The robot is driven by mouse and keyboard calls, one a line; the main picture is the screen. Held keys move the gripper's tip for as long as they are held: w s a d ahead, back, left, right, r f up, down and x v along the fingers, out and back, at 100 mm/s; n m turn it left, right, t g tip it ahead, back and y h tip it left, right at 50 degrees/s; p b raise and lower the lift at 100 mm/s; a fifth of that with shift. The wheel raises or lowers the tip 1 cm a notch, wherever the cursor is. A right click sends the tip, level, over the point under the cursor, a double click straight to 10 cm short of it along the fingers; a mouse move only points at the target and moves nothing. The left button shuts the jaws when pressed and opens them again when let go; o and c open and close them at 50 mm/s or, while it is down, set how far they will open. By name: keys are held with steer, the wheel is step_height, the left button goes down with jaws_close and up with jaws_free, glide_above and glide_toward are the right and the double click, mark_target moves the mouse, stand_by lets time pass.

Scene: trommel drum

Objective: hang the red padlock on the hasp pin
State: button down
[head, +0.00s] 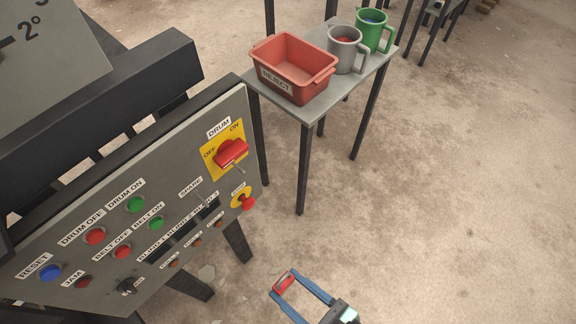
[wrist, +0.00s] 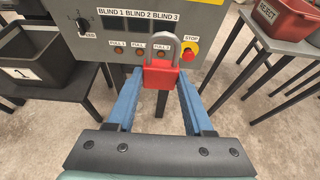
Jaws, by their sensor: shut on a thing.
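The red padlock (head: 285,284) is between the blue fingertips of my gripper (head: 284,281), low in the head view. In the wrist view the padlock (wrist: 160,77) is upright, its grey shackle above the red body, and the gripper (wrist: 160,82) is shut on its sides. The drum switch (head: 231,152) has a red handle on a yellow OFF/ON plate at the panel's upper right. A thin metal piece (head: 239,169), perhaps the hasp pin, sticks out just below the handle. The padlock is well apart from it. The wrist view does not show the drum switch.
The control panel (head: 70,287) carries several buttons and a red stop button (head: 248,204) on yellow. A side table (head: 321,102) holds a red REJECT bin (head: 292,69), a grey mug (head: 345,50) and a green mug (head: 372,32).

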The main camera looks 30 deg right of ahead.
steer(key=shift+s+d+p, duration=0.25)
steer(key=shift+s, duration=0.6)
steer(key=shift+s+d+p, duration=0.25)
steer(key=shift+s+d, duration=0.05)
steer(key=shift+s, duration=0.5)
steer(key=shift+s+d+p, duration=0.25)
steer(key=shift+s, duration=0.6)
steer(key=shift+w, duration=0.1)
